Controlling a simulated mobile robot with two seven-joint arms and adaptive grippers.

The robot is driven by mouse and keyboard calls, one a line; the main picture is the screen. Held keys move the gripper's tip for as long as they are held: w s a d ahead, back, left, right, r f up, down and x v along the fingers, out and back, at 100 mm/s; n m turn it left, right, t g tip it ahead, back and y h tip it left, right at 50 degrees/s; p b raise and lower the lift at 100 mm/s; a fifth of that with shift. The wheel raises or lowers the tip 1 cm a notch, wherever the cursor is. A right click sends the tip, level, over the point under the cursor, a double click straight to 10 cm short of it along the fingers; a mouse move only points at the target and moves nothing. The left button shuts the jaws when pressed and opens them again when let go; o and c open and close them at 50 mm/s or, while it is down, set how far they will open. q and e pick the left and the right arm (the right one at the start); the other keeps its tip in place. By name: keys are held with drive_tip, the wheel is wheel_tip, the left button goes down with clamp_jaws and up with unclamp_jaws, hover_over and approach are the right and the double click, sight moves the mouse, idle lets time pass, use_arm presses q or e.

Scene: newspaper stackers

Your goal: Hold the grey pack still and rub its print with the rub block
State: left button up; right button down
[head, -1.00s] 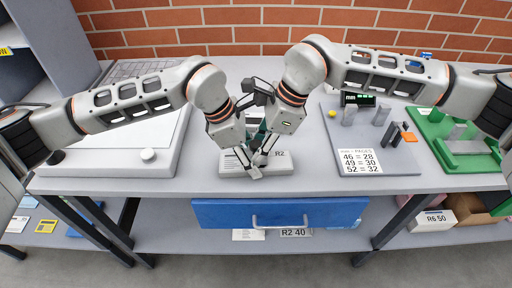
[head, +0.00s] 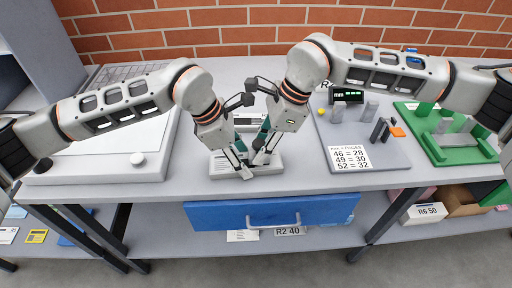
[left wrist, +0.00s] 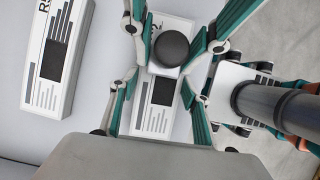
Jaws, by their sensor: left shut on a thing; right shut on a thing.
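The grey pack (head: 219,165) lies flat near the table's front edge. My left gripper (head: 244,172) is shut on it. In the left wrist view, the pack (left wrist: 150,121) shows printed bars and a dark square print between teal fingers (left wrist: 158,92). My right gripper (head: 262,158) is above the pack's right part, shut on a small dark piece, apparently the rub block; its round dark top (left wrist: 171,49) shows in the left wrist view. Whether the block's underside touches the print is hidden.
Another printed pack (head: 246,121) lies behind the grippers; it also shows in the left wrist view (left wrist: 57,60). A white flat machine (head: 95,165) stands left. A grey board with a number card (head: 335,133) and a green tray (head: 422,122) stand right. A blue drawer (head: 235,214) hangs below.

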use_arm(q)
drive_tip(key=shift+r, duration=0.15)
use_arm(e)
drive_tip(key=shift+d, duration=0.3)
drive_tip(key=shift+d, duration=0.65)
drive_tip(key=shift+r, duration=0.1)
drive_tip(key=shift+a+r, duration=0.1)
drive_tip(key=shift+r, duration=3.4)
use_arm(q)
drive_tip(key=o, duration=1.4)
drive_tip(key=shift+c, duration=0.2)
